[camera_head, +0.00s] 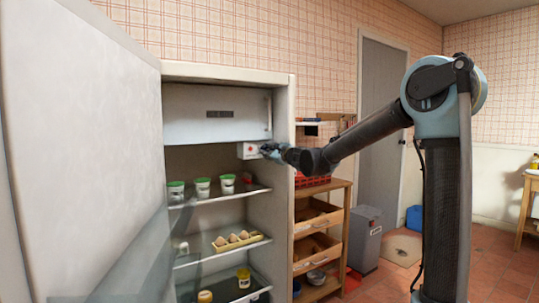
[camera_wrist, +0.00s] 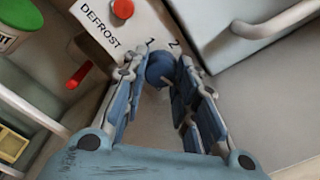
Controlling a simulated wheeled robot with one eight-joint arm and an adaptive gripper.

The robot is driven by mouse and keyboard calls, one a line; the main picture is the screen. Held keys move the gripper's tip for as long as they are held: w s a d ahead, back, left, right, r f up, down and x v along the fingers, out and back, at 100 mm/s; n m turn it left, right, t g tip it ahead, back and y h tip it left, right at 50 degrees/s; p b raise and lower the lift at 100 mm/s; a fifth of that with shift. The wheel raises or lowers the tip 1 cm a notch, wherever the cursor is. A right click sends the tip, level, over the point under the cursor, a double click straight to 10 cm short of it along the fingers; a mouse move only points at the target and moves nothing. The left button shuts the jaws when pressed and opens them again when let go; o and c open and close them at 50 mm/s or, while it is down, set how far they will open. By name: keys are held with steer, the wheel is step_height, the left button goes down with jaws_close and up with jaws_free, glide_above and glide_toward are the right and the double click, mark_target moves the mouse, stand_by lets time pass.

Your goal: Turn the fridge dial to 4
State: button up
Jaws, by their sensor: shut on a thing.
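The fridge dial (camera_wrist: 160,66) is a blue-grey knob on the light control box (camera_wrist: 117,22) inside the open fridge (camera_head: 281,110). In the wrist view my gripper (camera_wrist: 166,72) has its two blue-padded fingers around the dial, shut on it. The box carries the word DEFROST, a red button (camera_wrist: 123,8) and the numerals 1 and 2 near the dial. No other numerals and no pointer on the dial can be made out. In the head view my gripper (camera_head: 269,150) reaches the box (camera_head: 248,151) from the right and hides the dial.
The fridge door (camera_head: 85,150) stands open at the left. Shelves below the box hold white cups with green lids (camera_head: 202,187) and an egg tray (camera_head: 238,241). A red rod (camera_wrist: 79,75) sticks out near the box. A wooden rack (camera_head: 345,215) stands right of the fridge.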

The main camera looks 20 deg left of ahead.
steer(key=o, duration=0.8)
steer(key=shift+v, duration=6)
